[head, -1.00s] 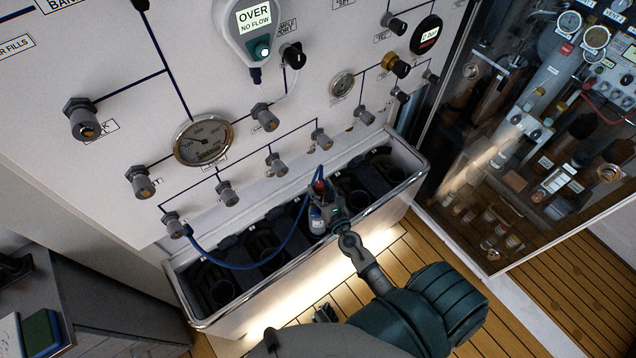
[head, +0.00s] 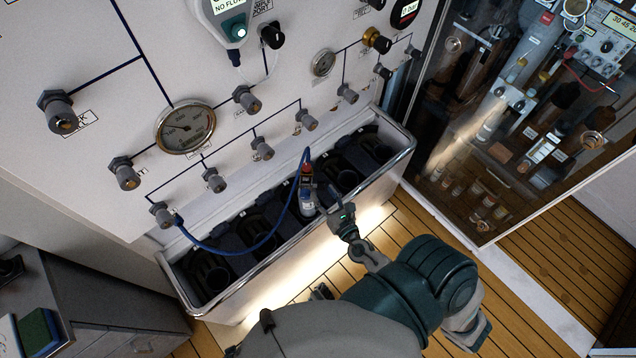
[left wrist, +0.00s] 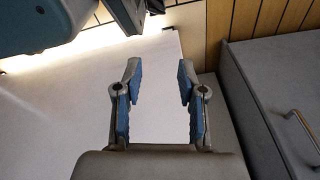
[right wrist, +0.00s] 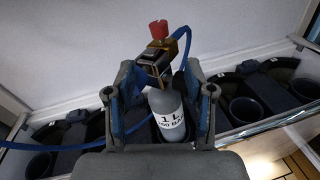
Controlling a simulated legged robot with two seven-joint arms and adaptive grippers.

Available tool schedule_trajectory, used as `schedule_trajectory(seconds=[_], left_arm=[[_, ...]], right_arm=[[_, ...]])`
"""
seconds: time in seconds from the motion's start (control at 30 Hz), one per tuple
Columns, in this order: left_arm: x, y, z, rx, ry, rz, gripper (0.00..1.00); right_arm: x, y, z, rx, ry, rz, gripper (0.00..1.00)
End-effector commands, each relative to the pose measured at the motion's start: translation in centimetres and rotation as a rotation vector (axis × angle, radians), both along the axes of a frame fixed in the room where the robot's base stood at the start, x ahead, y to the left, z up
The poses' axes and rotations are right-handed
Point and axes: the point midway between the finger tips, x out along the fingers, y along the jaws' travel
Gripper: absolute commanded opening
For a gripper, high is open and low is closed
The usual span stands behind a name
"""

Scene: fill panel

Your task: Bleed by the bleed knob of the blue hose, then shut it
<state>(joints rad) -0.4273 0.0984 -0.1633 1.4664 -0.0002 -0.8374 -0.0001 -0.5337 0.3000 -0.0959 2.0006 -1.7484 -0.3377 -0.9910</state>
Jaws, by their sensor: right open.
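The blue hose (head: 233,249) hangs in a loop from a lower-left panel valve (head: 163,214) to a fitting on a small bottle (head: 306,201). A red knob (head: 307,169) tops this fitting; the right wrist view shows the knob (right wrist: 159,31), the brass and dark fitting (right wrist: 154,65) and the grey bottle marked 1 L (right wrist: 170,118). My right gripper (head: 335,203) is open, just right of the bottle in the head view. In its wrist view, the fingers (right wrist: 158,80) stand apart with bottle and fitting beyond and between them. My left gripper (left wrist: 158,72) is open and empty before a pale surface.
The bottle stands in a metal-rimmed trough (head: 398,163) with several dark holders. Above it is the white panel with valves and a round gauge (head: 185,127). A glass cabinet (head: 480,175) is at the right. A grey cabinet (head: 95,305) is at the lower left.

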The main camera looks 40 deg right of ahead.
Motion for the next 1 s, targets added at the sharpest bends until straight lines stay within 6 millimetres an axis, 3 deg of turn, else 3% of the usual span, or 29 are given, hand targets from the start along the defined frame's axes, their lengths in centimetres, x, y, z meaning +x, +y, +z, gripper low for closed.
schedule_trajectory(seconds=[0.17, 0.3, 0.37, 0.5, 0.6, 0.7, 0.8, 1.0], left_arm=[[-0.2, 0.1, -0.1, 0.001, 0.001, -0.001, 0.4], [-0.7, 0.3, -0.6, 0.003, 0.005, -0.001, 0.4], [-1.0, 0.3, -0.8, 0.004, 0.006, -0.002, 0.4], [-1.5, 0.3, -1.3, 0.004, 0.012, -0.004, 0.4], [-1.6, 0.3, -1.5, 0.003, 0.01, -0.006, 0.4], [-1.7, 0.2, -1.7, 0.003, 0.014, -0.006, 0.4], [-1.6, 0.2, -1.8, 0.001, 0.011, -0.006, 0.4], [-1.1, 0.1, -1.7, 0.0, 0.008, -0.005, 0.4]], right_arm=[[-1.4, -1.0, -4.9, 0.58, 0.171, 0.055, 0.54], [-3.3, -1.7, -6.9, 1.288, 0.326, 0.04, 0.54], [-3.9, -2.2, -6.7, 1.596, 0.374, 0.018, 0.54], [-4.6, -4.2, -4.1, 2.244, 0.433, -0.026, 0.54], [-4.5, -5.9, -1.9, 2.587, 0.443, -0.031, 0.54], [-4.4, -7.3, -0.1, 2.808, 0.444, -0.02, 0.54], [-4.3, -7.9, 0.7, 2.914, 0.443, -0.011, 0.54], [-2.2, -7.3, 1.0, 2.939, 0.442, -0.003, 0.54]])
